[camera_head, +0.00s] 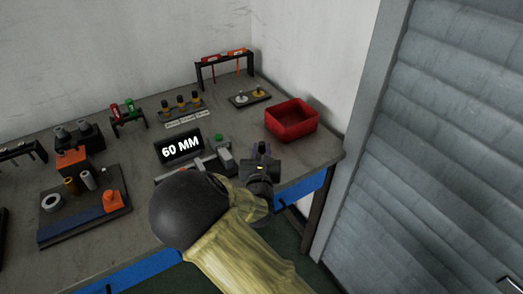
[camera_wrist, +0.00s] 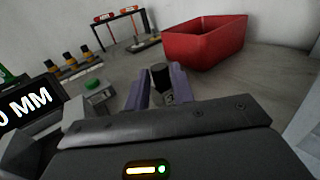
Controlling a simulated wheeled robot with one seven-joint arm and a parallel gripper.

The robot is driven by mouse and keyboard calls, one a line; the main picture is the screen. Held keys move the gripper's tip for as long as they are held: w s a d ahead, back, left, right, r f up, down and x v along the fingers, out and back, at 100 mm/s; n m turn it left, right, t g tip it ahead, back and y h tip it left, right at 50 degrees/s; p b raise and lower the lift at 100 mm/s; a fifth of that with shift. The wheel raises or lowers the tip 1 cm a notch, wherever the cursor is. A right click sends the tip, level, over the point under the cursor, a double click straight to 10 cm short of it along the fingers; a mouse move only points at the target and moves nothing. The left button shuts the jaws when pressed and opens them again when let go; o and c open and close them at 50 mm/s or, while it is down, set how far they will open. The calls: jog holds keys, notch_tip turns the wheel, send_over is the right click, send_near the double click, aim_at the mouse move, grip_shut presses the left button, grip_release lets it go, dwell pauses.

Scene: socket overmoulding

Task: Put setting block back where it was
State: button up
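My gripper (camera_wrist: 163,88) has two purple fingers, one on each side of a small grey block with a black top (camera_wrist: 160,76), which I take to be the setting block. The fingers appear shut on it, and part of a mark shows on its near face. In the head view my gripper (camera_head: 262,150) is over the right part of the bench, in front of the red bin; the block is too small to make out there. A rack of black-topped gold pieces (camera_head: 181,104) with white labels stands behind the display; it also shows in the wrist view (camera_wrist: 70,62).
The red bin (camera_head: 292,121) stands close behind my gripper. A "60 MM" display (camera_head: 181,147) and a device with a green button (camera_head: 219,138) are to its left. A tool stand (camera_head: 224,57) and a small plate (camera_head: 250,98) are farther back.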

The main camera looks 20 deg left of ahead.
jog(key=shift+o, duration=1.3)
jog(key=shift+r, duration=0.15)
jog(key=v, duration=1.2)
jog(key=shift+s+p, duration=0.1)
jog(key=shift+p, duration=0.3)
